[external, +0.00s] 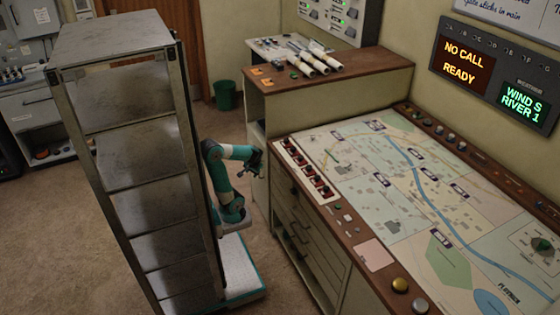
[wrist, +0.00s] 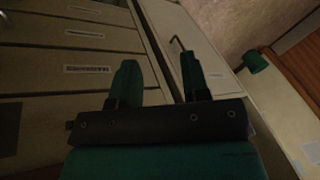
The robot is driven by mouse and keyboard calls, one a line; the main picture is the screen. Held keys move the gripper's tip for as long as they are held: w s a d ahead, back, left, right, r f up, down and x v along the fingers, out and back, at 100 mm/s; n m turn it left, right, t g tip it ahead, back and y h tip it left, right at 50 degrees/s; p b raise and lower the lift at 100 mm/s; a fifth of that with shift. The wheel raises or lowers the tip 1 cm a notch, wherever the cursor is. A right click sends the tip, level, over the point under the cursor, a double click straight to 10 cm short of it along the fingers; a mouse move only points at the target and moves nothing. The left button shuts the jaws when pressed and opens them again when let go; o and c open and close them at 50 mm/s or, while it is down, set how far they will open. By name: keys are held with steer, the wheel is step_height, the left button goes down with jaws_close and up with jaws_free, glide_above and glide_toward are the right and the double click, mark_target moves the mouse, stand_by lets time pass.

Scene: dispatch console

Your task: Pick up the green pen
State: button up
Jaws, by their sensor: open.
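I cannot make out a green pen for certain in either view. My gripper (external: 256,163) is held out in front of the console's drawer side, below the level of the map table (external: 440,190). In the wrist view my gripper (wrist: 157,75) shows two teal fingers spread apart with nothing between them. Cabinet fronts with label plates lie beyond the fingers.
A tall metal shelf rack (external: 150,170) stands left of my arm. A wooden counter (external: 350,80) holds rolled papers (external: 310,60) and small items. A green bin (external: 226,95) stands on the floor behind, also in the wrist view (wrist: 257,61). Drawers (external: 300,230) line the console's side.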

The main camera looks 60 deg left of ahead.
steer(key=shift+r, duration=0.1)
steer(key=w+d+r+m+t+h+p, duration=0.1)
steer(key=w+d+r+m+p, duration=0.2)
steer(key=r+p, duration=0.5)
steer(key=w+d+r+m+t+h+p, duration=0.1)
steer(key=w+d+r+p, duration=0.3)
steer(key=p, duration=0.5)
step_height(320, 180, up, 14)
steer(key=m+g+h+p, duration=0.2)
steer(key=m+p, duration=1)
steer(key=m, duration=0.9)
glide_above(331, 155)
step_height(331, 155, down, 12)
steer(key=shift+a+f+p, duration=0.1)
steer(key=shift+p, duration=0.55)
steer(key=f, duration=0.2)
steer(key=f+p, duration=0.1)
steer(key=f, duration=0.2)
steer(key=shift+w+a, duration=0.1)
steer(key=shift+w, duration=0.1)
jaws_close()
